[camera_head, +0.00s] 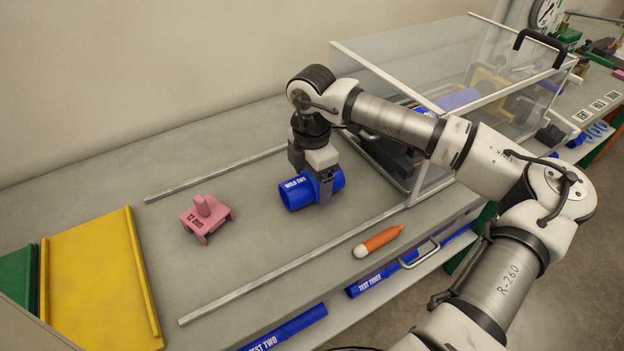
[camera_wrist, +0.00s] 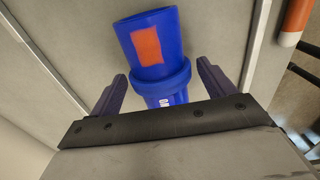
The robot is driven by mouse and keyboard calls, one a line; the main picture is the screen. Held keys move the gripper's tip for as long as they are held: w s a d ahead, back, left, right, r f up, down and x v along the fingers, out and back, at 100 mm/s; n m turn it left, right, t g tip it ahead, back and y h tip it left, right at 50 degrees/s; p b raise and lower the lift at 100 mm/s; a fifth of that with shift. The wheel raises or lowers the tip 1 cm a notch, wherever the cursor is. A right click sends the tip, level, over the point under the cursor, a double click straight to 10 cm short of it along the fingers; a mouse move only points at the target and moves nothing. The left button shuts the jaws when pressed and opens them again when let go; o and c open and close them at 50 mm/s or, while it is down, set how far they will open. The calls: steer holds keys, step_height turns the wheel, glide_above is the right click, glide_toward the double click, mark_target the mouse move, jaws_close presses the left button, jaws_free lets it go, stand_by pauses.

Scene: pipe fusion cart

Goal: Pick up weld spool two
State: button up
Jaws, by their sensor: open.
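Weld spool two (camera_head: 297,194) is a blue pipe piece with a raised collar and white lettering reading "WELD TWO". It lies on the grey cart top between two metal rails. My gripper (camera_head: 318,190) points down over the spool, with its fingers around the middle of it. In the wrist view the spool (camera_wrist: 152,50) shows an orange patch and its collar. The two dark fingers of my gripper (camera_wrist: 160,88) stand apart on either side of it, with gaps visible. The lower end of the spool is hidden behind the gripper body.
A pink "12 mm" block (camera_head: 207,216) stands left of the spool. A yellow tray (camera_head: 97,285) lies at far left. An orange-and-white marker (camera_head: 379,241) lies near the front edge. A clear-walled enclosure (camera_head: 420,75) stands at right. Blue test pipes (camera_head: 290,329) lie on the lower shelf.

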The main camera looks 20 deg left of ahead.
steer(key=shift+f, duration=0.75)
steer(key=c, duration=1.1)
steer(key=shift+r, duration=0.1)
steer(key=shift+c, duration=0.2)
step_height(320, 180, up, 10)
steer(key=shift+f+b, duration=0.2)
steer(key=shift+b, duration=1.05)
steer(key=shift+r, duration=0.15)
steer(key=shift+s, duration=0.2)
